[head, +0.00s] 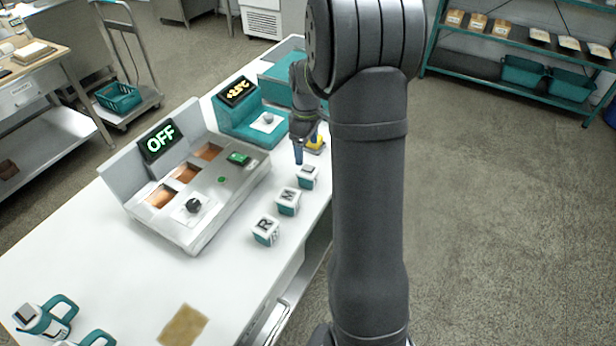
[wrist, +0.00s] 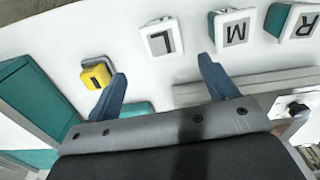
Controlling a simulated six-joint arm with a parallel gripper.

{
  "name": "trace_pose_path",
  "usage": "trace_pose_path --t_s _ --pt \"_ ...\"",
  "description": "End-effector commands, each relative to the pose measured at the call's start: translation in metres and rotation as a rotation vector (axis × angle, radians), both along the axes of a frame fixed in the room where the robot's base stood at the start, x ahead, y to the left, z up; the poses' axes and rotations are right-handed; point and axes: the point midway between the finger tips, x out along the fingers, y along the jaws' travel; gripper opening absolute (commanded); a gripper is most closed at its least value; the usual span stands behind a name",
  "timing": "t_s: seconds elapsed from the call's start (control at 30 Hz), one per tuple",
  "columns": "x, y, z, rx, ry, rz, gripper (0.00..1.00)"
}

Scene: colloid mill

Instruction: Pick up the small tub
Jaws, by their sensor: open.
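No thing in view is clearly marked as the small tub. Three white-and-teal blocks stand in a row on the white table: one lettered R (head: 265,230), one lettered M (head: 288,201), and one (head: 307,176) whose letter looks like L in the wrist view (wrist: 161,38). A small yellow thing with a grey part (head: 317,144) sits beyond them; it also shows in the wrist view (wrist: 96,75), close to the left finger. My gripper (wrist: 163,88) is open and empty, its fingers spread below the L block in the wrist view.
A machine with an OFF display (head: 160,143) stands left of the blocks. A teal unit with a temperature display (head: 238,92) stands behind it. Teal-handled things (head: 45,320) and a brown mat (head: 184,326) are at the near end. Bare white table (head: 120,260) lies between.

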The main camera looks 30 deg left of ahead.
Motion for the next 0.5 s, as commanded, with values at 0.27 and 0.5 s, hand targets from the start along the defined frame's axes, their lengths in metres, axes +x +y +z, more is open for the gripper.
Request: trace_pose_path --t_s 0.27,0.5 --pt "0.000 0.000 -0.038 0.000 0.000 -0.001 0.78" --pt "-0.003 -0.005 -0.061 -0.002 0.002 -0.002 0.78"
